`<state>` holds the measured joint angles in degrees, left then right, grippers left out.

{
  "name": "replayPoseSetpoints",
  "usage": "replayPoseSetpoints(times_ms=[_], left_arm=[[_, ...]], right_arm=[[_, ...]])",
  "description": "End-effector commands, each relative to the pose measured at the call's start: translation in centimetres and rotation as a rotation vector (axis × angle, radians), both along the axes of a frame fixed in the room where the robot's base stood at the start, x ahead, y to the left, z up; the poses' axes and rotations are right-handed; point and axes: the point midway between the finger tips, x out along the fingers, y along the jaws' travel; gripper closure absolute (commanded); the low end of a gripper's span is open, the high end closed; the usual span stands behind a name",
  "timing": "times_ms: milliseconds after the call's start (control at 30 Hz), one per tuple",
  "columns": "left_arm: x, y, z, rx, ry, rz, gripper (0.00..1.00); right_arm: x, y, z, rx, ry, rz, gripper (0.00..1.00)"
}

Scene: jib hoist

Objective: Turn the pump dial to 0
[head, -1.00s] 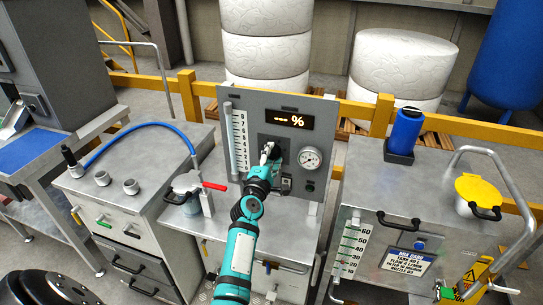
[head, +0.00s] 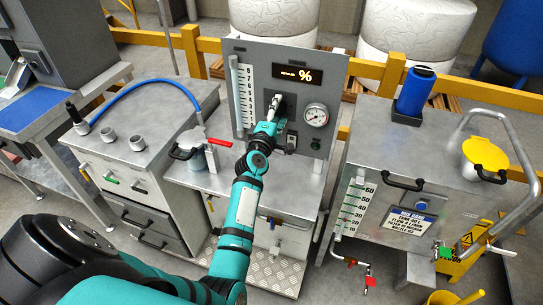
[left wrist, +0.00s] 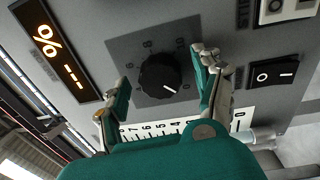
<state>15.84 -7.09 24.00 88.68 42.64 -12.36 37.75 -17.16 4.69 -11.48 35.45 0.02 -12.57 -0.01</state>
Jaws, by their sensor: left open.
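The pump dial (left wrist: 158,77) is a round black knob on a dark square plate with printed numbers, on the upright grey panel (head: 240,48). My left gripper (left wrist: 163,90) is open, with one finger on each side of the knob and visible gaps between. In the head view my left gripper (head: 274,106) is at the panel and covers most of the dial area. My right gripper is not in view.
An orange percent display (head: 297,75) with dashes is above the dial. A round gauge (head: 316,115) sits to its right, and a rocker switch (left wrist: 273,74) is near one finger.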

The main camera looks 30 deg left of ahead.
Motion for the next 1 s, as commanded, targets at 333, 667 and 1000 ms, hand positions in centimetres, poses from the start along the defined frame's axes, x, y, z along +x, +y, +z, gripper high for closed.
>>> replayPoseSetpoints(times_ms=[333,667,1000], left_arm=[[-0.1,0.3,-0.6,0.929,0.215,0.001,0.32],[-0.2,0.6,-0.6,1.747,0.410,0.004,0.32],[-7.3,-0.8,-0.4,1.716,0.405,-0.001,0.32]], right_arm=[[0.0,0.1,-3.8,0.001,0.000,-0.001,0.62],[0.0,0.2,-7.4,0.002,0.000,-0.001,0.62],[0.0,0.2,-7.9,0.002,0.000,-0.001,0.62]])
